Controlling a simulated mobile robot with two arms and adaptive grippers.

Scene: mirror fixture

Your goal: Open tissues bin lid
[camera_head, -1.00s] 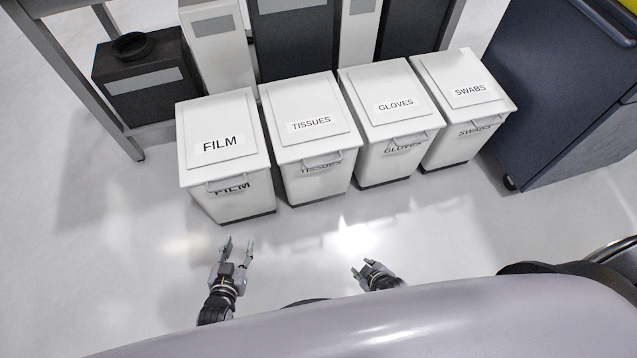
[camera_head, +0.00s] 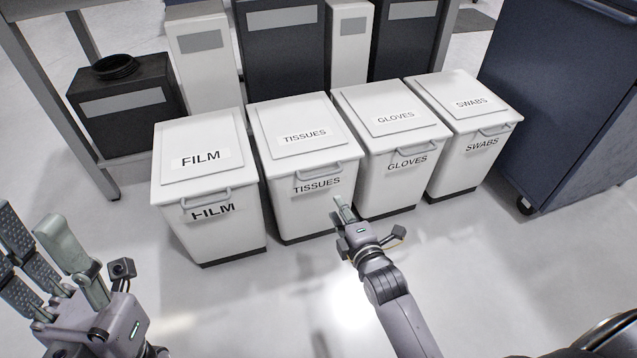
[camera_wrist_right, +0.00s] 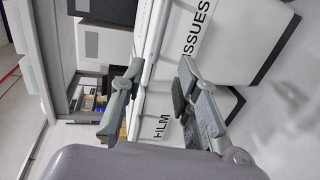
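The tissues bin (camera_head: 302,211) is white, second from the left in the front row. Its lid (camera_head: 285,114) is shut, with a bar handle (camera_head: 319,178) on the front edge above a TISSUES label. In the head view my right gripper (camera_head: 340,207) is in front of this bin, low and right of the handle, apparently apart from it. In the right wrist view its fingers (camera_wrist_right: 160,75) are spread and empty, with part of the tissues bin (camera_wrist_right: 226,38) beyond them.
The film bin (camera_head: 234,237) stands left of the tissues bin; the gloves bin (camera_head: 382,185) and swabs bin (camera_head: 460,160) stand right, all closed. More bins stand behind. A dark blue cabinet (camera_head: 560,100) is at the right. The front floor is clear.

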